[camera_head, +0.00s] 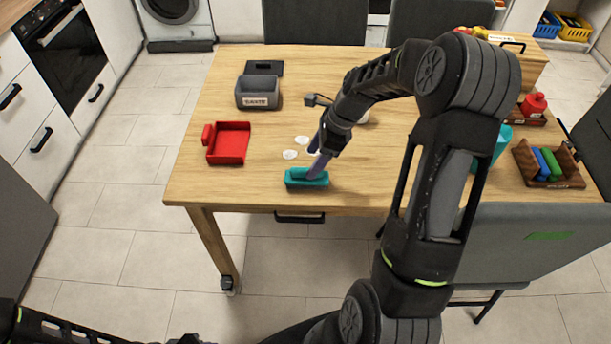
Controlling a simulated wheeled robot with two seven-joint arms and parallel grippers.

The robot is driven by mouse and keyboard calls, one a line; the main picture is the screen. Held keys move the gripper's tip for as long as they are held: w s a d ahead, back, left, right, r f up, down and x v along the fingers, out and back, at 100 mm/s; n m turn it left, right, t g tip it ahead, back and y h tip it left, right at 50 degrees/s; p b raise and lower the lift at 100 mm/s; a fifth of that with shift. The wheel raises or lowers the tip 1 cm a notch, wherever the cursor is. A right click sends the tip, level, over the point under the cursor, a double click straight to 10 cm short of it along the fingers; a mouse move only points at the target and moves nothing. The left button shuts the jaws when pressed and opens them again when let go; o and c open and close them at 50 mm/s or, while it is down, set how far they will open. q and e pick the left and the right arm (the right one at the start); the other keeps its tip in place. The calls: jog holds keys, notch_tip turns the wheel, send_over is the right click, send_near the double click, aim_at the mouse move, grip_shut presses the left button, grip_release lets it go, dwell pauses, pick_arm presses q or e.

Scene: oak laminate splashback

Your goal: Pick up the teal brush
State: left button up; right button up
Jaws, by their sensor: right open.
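The teal brush (299,182) lies near the front edge of the wooden table, a short block with its long side roughly along that edge. My right gripper (316,163) comes down from the upper right with its dark fingers open. The fingertips are at the brush's back right part and overlap it in the picture; whether they touch it I cannot tell. The fingers hide a small part of the brush. My left arm (62,329) shows only at the bottom left corner, and its gripper is outside the picture.
On the wooden table (215,187) stand a red tray (229,143), a grey labelled bin (258,93) and white discs (290,155). A brown rack (547,165) with coloured items is at the right. A grey chair (535,240) stands at the front right. The table's front left is clear.

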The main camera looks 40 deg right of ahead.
aim_at(302, 175)
jog(key=shift+x, duration=1.35)
jog(key=shift+w+f, duration=0.1)
jog(key=p+x, duration=0.1)
jog(key=x, duration=0.3)
jog(key=shift+a+f+p, duration=0.15)
jog(key=shift+f+p, duration=0.05)
jog(key=shift+p, duration=0.15)
jog(key=shift+f, duration=0.3)
jog(key=shift+a, duration=0.1)
grip_shut()
